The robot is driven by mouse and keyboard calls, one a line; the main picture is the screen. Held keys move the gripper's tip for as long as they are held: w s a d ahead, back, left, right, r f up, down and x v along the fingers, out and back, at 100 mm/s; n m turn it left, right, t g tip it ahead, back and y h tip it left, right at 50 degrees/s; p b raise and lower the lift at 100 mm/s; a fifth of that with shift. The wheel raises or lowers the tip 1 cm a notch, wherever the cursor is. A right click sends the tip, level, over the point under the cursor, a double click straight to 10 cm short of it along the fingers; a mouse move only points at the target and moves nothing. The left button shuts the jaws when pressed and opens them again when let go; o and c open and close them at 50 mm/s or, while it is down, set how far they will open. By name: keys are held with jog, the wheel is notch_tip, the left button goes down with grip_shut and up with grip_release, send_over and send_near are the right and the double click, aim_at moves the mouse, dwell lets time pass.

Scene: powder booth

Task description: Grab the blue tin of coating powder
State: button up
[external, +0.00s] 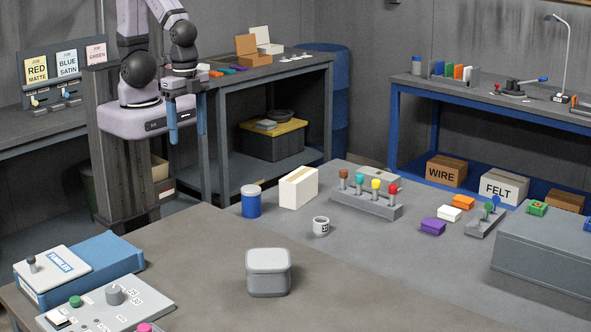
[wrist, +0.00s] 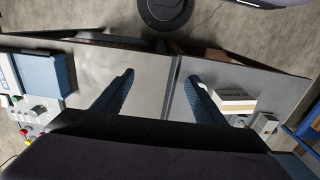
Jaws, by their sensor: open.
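A blue tin (external: 251,203) with a white lid stands upright on the grey table, left of a cream box (external: 300,187). I cannot make out this tin in the wrist view. My gripper (external: 188,138) hangs with its blue fingers pointing down, above and to the left of the tin and well apart from it. The fingers are spread with nothing between them. In the wrist view my gripper (wrist: 160,75) shows both fingers apart over the table.
A white mug (external: 321,226), a lidded grey container (external: 268,272) and a rack of coloured knobs (external: 367,201) stand near the tin. The cream box also shows in the wrist view (wrist: 236,97). A blue machine (external: 95,262) sits front left. The table's middle is largely clear.

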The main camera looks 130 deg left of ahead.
jog(key=w+a+r+n+t+h+b, duration=0.1)
jog(key=w+a+n+t+h+b, duration=0.2)
jog(key=a+n+t+h+b, duration=0.8)
jog(key=w+a+r+n+t+h+b, duration=0.1)
jog(key=w+a+n+t+b, duration=0.4)
jog(key=n, duration=1.2)
jog(key=g+b, duration=0.2)
jog(key=g, duration=0.1)
send_near(251, 198)
jog(key=x, duration=0.3)
jog(key=shift+w+d+r, duration=0.1)
jog(key=shift+w+r, duration=0.25)
jog(key=shift+r, duration=0.05)
jog(key=shift+f, duration=0.65)
jog(key=shift+m, duration=0.3)
jog(key=shift+r+p+x, duration=0.15)
jog(key=shift+p+x, duration=0.8)
jog(key=shift+x, duration=0.75)
jog(key=shift+r+p+x, duration=0.15)
jog(key=shift+p+x, duration=0.75)
jog(key=shift+x, duration=0.8)
jog(key=shift+w+d+f, duration=0.1)
jog(key=shift+w+d, duration=0.05)
jog(key=shift+d, duration=0.1)
